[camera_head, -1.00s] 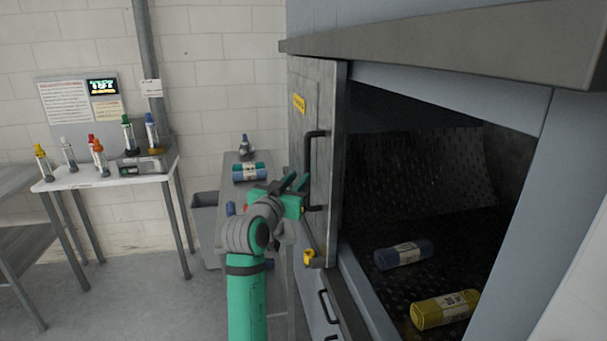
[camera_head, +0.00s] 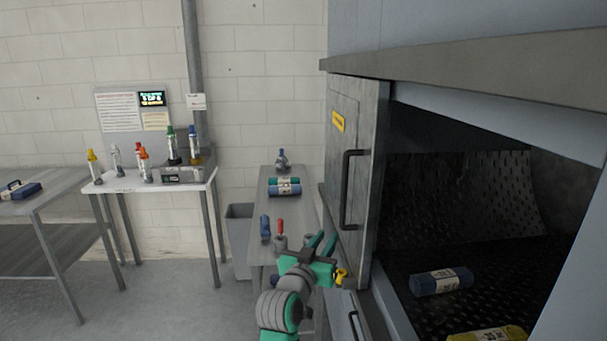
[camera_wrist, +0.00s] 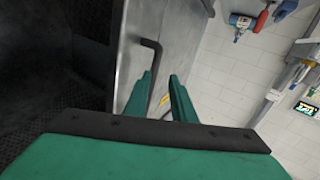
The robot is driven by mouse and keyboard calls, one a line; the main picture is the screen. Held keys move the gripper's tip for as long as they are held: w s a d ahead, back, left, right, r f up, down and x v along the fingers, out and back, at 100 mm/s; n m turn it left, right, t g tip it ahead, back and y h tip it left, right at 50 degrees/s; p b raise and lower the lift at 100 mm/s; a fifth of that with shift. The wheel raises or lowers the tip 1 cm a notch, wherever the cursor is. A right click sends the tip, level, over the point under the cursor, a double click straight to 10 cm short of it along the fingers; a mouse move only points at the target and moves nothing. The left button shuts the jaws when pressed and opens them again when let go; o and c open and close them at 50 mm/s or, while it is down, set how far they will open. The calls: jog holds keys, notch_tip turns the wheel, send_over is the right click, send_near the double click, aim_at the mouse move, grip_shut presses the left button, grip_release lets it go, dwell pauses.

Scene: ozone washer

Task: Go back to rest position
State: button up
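My gripper (camera_head: 322,246) is green with dark parts and hangs in front of the washer door, low in the head view. Its two fingers stand apart with nothing between them. In the wrist view the fingers (camera_wrist: 162,98) are also apart and empty. The washer's grey door (camera_head: 357,165) stands open, with a black handle (camera_head: 350,190) and a yellow label. The handle also shows in the wrist view (camera_wrist: 150,65), beyond the fingers. The gripper looks apart from the handle.
The open washer chamber holds a blue roll (camera_head: 440,281) and a yellow roll (camera_head: 488,335). A narrow bench (camera_head: 262,180) with rolls and tools stands behind my arm. A bin (camera_head: 240,240), a white table (camera_head: 108,187) with bottles and a metal table (camera_head: 62,197) stand left. Floor between is clear.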

jog(key=s+a+f+n+y, duration=0.2)
jog(key=s+f+n+y, duration=0.1)
jog(key=s+f, duration=1.1)
jog(key=s+a+f+n+y, duration=0.25)
jog(key=s+f, duration=0.85)
jog(key=f, duration=0.6)
jog(key=s+a+f+y, duration=0.2)
jog(key=s+f, duration=0.1)
jog(key=s, duration=1.4)
jog(key=s+r+m+g, duration=0.1)
jog(key=s+r, duration=0.3)
jog(key=s, duration=1.2)
jog(key=shift+a+r+m, duration=0.2)
jog(key=shift+m, duration=0.15)
